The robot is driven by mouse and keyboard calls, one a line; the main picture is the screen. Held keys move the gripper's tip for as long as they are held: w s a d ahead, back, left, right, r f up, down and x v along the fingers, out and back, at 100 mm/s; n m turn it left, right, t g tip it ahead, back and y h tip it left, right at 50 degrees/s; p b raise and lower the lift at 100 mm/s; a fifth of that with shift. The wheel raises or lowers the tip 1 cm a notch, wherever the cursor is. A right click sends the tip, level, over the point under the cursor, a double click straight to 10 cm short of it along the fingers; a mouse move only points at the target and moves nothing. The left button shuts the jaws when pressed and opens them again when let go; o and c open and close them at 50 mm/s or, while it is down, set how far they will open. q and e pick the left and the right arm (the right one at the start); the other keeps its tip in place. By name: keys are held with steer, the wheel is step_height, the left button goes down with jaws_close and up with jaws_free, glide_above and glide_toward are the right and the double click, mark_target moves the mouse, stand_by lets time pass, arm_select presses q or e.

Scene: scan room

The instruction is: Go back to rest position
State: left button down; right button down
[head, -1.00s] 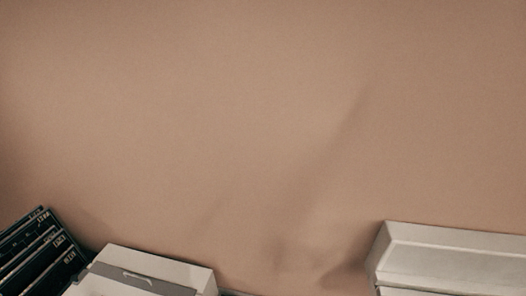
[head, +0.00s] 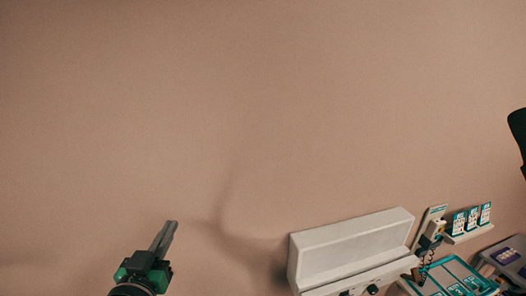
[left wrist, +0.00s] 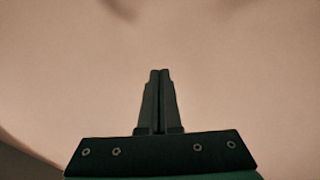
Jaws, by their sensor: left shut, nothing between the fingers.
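My left gripper (head: 172,223) stands at the lower left of the head view, pointing up in the picture. Its dark grey fingers are closed together, with a black and green body below them. In the left wrist view the two fingers (left wrist: 160,74) lie side by side with nothing between them, in front of a plain tan surface. My right gripper is not in view.
A long white machine (head: 355,250) stands at the lower middle. Right of it are a phone with a coiled cord (head: 432,233), small cards on a rack (head: 471,219) and a teal-edged tray (head: 455,278). A black shape (head: 518,130) cuts into the right edge. The tan wall is bare.

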arm_select(q)
steer(key=s+d+r+t+h, duration=0.1)
steer(key=s+d+r+t, duration=0.3)
steer(key=r, duration=0.7)
steer(key=s+a+r+t+h, duration=0.1)
steer(key=s+r+t, duration=0.1)
steer(key=s+r, duration=0.65)
steer(key=s+r+t, duration=0.3)
steer(key=s+r, duration=0.5)
steer(key=r, duration=0.2)
steer(key=shift+m+t+p, duration=0.3)
